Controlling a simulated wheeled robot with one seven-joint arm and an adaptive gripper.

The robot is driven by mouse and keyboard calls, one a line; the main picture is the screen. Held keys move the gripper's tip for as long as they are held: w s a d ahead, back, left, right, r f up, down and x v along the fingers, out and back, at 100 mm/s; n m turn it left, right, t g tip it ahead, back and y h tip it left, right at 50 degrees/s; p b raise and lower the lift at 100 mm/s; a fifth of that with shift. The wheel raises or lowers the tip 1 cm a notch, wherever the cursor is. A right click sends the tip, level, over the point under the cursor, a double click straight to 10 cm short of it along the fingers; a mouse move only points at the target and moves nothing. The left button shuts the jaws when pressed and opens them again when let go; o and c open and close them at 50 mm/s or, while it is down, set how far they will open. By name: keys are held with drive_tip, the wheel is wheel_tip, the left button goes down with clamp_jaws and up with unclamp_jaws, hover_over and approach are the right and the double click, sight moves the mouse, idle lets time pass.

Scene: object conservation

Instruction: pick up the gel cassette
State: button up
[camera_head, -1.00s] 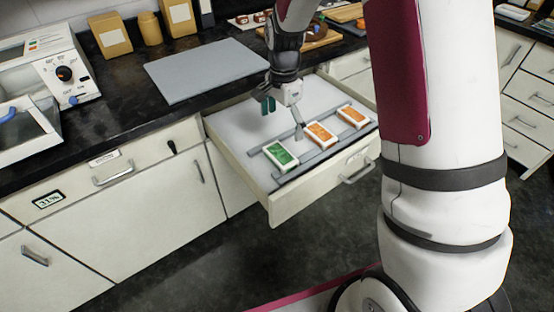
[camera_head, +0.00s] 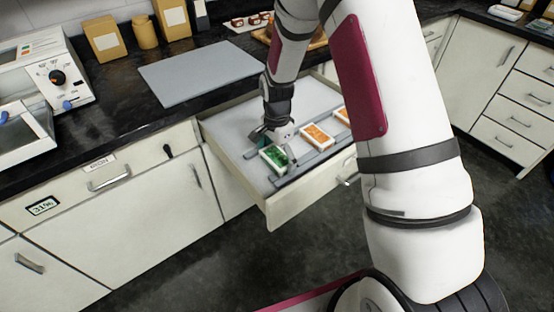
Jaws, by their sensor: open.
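In the head view, a green gel cassette (camera_head: 270,155) with a white frame lies in the open drawer (camera_head: 285,207), at its left front. An orange cassette (camera_head: 317,136) lies to its right, and another orange cassette (camera_head: 343,115) lies farther right, partly hidden by my arm. My gripper (camera_head: 275,155) is open and low over the green cassette, with its fingers around or just above it. I cannot tell whether the fingers touch it. My gripper hides part of the green cassette.
A grey mat (camera_head: 200,72) lies on the dark counter behind the drawer. A white device (camera_head: 45,75) with a dial stands at the left. Brown containers (camera_head: 145,30) stand at the back. The drawer's front wall and sides rise around the cassettes.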

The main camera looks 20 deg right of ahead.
drive_tip(key=c, duration=1)
drive_tip(key=shift+r, duration=0.1)
